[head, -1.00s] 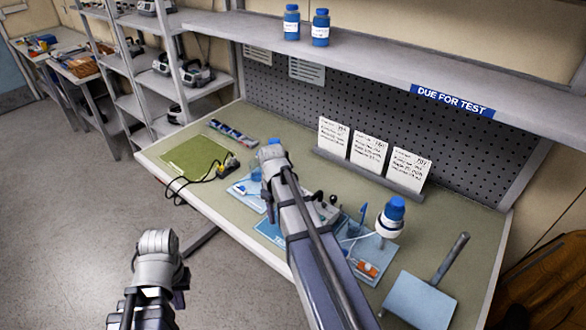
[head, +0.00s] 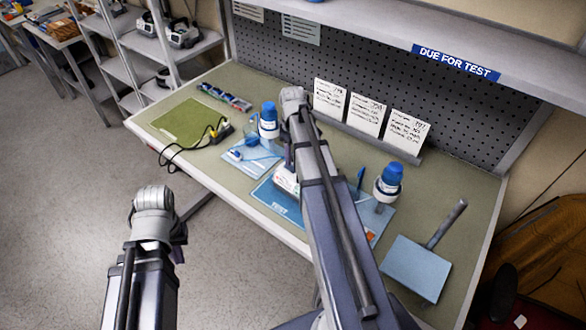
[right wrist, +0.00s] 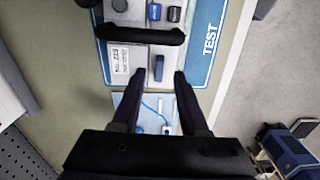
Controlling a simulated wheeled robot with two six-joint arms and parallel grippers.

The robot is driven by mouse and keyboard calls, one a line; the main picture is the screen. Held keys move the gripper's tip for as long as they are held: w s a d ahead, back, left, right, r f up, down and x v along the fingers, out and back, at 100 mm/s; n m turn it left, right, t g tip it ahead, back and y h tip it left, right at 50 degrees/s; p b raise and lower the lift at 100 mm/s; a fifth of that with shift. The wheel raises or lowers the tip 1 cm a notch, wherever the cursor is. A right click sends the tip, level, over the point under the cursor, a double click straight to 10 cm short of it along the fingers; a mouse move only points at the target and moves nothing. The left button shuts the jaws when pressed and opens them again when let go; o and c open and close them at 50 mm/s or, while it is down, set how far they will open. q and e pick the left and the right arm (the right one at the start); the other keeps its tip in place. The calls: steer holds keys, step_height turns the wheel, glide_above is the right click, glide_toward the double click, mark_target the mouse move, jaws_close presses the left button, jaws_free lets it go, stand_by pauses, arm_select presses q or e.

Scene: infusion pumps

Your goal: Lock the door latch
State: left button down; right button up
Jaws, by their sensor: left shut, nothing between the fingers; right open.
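The infusion pump (head: 284,180) stands on the blue TEST mat (head: 276,204) in the head view, mostly hidden behind my right arm. The right wrist view shows its pale body with a printed label (right wrist: 119,65), a black bar (right wrist: 145,35) across it and a small blue lever (right wrist: 158,68), which looks like the door latch. My right gripper (right wrist: 154,76) is open, its dark fingers on either side of the blue lever; I cannot tell whether they touch anything. My left gripper (head: 177,252) is shut and empty at the lower left, off the bench's front edge, and only partly visible.
White bottles with blue caps stand left (head: 268,120) and right (head: 388,183) of my right arm. A black cable (head: 172,160) lies by the green mat (head: 190,122). Cards (head: 366,114) stand at the back. A blue panel with a handle (head: 416,267) lies at right.

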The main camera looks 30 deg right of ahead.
mark_target(293, 167)
step_height(293, 167, down, 5)
steer(key=b, duration=0.3)
steer(key=shift+r+b, duration=0.2)
steer(key=shift+b, duration=0.1)
steer(key=shift+r, duration=0.1)
jaws_close()
